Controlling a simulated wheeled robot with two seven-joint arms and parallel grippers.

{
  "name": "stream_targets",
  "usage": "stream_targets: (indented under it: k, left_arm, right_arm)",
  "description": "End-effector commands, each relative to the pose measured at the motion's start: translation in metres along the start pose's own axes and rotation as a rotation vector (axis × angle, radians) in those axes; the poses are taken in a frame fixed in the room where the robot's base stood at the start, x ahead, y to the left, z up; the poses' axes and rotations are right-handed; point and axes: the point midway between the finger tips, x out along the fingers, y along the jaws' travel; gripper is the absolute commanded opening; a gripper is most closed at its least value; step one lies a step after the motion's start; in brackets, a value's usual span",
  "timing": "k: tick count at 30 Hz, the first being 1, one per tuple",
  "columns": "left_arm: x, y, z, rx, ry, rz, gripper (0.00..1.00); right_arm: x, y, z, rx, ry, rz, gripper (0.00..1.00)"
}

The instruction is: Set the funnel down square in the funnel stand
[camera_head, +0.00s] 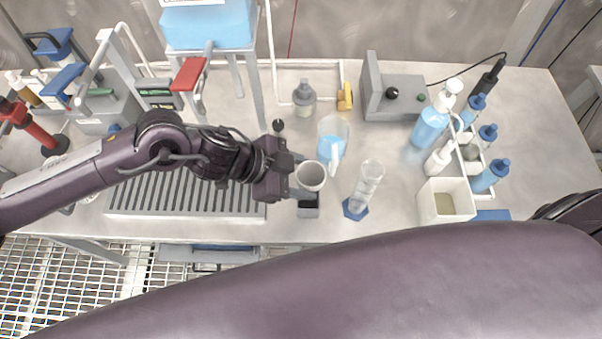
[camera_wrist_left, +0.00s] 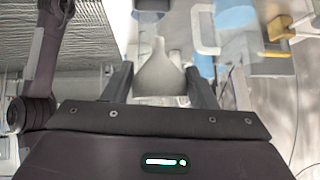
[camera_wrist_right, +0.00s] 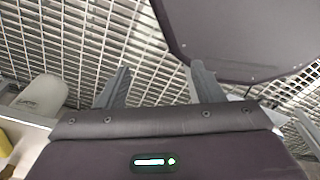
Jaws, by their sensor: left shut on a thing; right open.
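The pale grey funnel (camera_head: 311,176) is in the head view, its wide mouth facing up towards the camera. My left gripper (camera_head: 296,180) is shut on it from the left. In the left wrist view the funnel (camera_wrist_left: 160,75) sits between the two fingers (camera_wrist_left: 160,85), its narrow spout pointing to the picture's top. A small grey block with a dark top (camera_head: 308,205) shows just below the funnel in the head view; it may be part of the funnel stand, but I cannot tell. The spout is hidden in the head view. My right gripper (camera_wrist_right: 158,78) is open and empty over floor grating.
A jug of blue liquid (camera_head: 332,145) stands close behind the funnel. A clear cylinder on a blue foot (camera_head: 366,188) stands to its right. A ribbed drain tray (camera_head: 185,200) lies under my left arm. A white box (camera_head: 446,203) and bottles stand farther right.

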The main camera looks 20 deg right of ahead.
Motion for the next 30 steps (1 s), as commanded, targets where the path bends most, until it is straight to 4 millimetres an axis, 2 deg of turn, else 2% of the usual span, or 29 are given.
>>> stream_targets:
  k: [6, 16, 30]
  left_arm:
    - [0.008, 0.001, 0.007, 0.007, 0.004, 0.008, 0.30]
    - [0.025, 0.004, 0.025, 0.006, 0.003, 0.008, 0.30]
    - [0.026, 0.004, 0.026, 0.005, 0.003, 0.006, 0.30]
  right_arm:
    - [0.011, 0.010, 0.003, 0.003, -0.003, 0.013, 0.61]
    - [0.035, 0.010, 0.005, 0.003, -0.003, 0.013, 0.61]
    - [0.037, 0.001, 0.004, 0.003, -0.001, 0.001, 0.61]
